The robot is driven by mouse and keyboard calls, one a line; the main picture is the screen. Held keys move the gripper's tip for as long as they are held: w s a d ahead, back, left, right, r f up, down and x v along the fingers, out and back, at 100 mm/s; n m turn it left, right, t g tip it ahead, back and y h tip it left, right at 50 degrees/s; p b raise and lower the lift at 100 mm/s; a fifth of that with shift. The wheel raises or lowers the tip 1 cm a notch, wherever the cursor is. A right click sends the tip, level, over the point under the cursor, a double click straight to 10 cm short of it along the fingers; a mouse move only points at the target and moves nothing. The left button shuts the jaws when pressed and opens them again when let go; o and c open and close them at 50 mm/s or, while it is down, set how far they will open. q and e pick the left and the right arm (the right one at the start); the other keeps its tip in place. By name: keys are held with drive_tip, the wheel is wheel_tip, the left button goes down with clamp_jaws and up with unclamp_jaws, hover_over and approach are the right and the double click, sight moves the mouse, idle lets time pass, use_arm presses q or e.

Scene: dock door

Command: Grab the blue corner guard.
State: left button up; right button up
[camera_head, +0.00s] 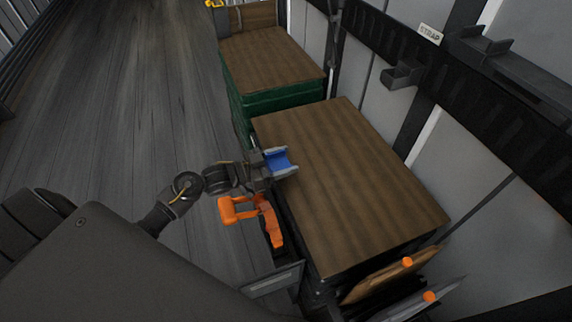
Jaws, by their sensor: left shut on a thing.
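The blue corner guard (277,161) is at the left edge of the nearer wooden-topped stack. My left gripper (280,163) reaches in from the left and is shut on it, with a finger showing on each side of the blue piece. I cannot tell whether the guard still touches the wooden top. My right gripper is not in view.
The nearer wooden top (350,190) is otherwise bare. A second wooden-topped green stack (270,65) stands behind it. Orange parts (238,210) hang just below my left gripper. A wall with a rail and a STRAP label (430,33) runs along the right. The floor at left is clear.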

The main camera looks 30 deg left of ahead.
sight(273, 157)
use_arm(q)
drive_tip(key=s+r, duration=0.1)
drive_tip(key=r, duration=0.1)
drive_tip(key=s+a+r, duration=0.1)
drive_tip(key=s+r, duration=0.1)
drive_tip(key=shift+s+a+r, duration=0.15)
drive_tip(key=shift+s+a, duration=0.05)
drive_tip(key=shift+s, duration=0.05)
drive_tip(key=s+a+r, duration=0.3)
drive_tip(key=s+r, duration=0.1)
drive_tip(key=s, duration=0.4)
drive_tip(key=shift+s+a+r+p, duration=0.25)
drive_tip(key=shift+s+r+p, duration=0.05)
drive_tip(key=shift+s, duration=0.1)
